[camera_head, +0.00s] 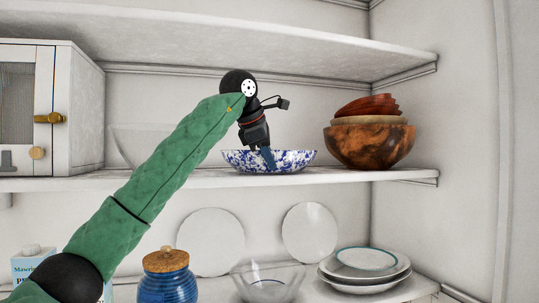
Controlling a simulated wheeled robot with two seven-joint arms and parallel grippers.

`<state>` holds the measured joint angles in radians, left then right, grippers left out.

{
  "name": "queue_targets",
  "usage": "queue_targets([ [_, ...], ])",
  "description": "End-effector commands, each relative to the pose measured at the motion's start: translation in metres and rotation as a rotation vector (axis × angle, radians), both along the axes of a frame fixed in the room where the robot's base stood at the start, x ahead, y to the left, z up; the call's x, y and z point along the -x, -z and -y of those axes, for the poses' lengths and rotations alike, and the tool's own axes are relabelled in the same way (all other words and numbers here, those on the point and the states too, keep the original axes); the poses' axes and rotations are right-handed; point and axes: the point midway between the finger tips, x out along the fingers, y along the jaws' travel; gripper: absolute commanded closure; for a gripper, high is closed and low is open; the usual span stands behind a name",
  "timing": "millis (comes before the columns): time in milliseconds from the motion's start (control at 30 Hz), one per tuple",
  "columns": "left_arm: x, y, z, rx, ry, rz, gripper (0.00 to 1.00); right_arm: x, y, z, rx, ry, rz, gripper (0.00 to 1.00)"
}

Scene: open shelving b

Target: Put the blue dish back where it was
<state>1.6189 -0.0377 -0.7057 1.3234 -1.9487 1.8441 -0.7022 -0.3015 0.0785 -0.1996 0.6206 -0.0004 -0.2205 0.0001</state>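The blue dish (296,161), a shallow white bowl with a blue pattern, sits upright on the middle shelf (215,181). My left gripper (267,158) comes down over the dish from above, its fingertips at the dish's rim. My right gripper is not in view.
Stacked wooden bowls (370,145) stand right of the dish. A clear glass bowl (128,143) stands left, partly behind my arm, beside a white cabinet (85,110). The upper shelf (250,45) hangs above. Below are a blue jar (168,284), a glass bowl (268,281) and plates (365,273).

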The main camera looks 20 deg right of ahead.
Motion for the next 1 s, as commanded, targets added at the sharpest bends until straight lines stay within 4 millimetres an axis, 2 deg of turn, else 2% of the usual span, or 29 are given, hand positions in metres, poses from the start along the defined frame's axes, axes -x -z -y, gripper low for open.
queue_targets([
  [500,0.0006,0.0065,-0.0002,0.001,-0.001,0.002,1.0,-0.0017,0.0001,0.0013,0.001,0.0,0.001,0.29],
  [600,0.0004,0.0063,0.0,0.0,0.0,0.0,0.78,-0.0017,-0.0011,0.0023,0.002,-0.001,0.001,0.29],
  [633,0.0004,0.0063,0.0,0.0,0.0,0.0,0.74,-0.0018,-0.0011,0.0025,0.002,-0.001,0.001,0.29],
  [1000,0.0008,0.0023,0.0004,0.001,0.0,0.0,0.74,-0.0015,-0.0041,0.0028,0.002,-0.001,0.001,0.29],
])
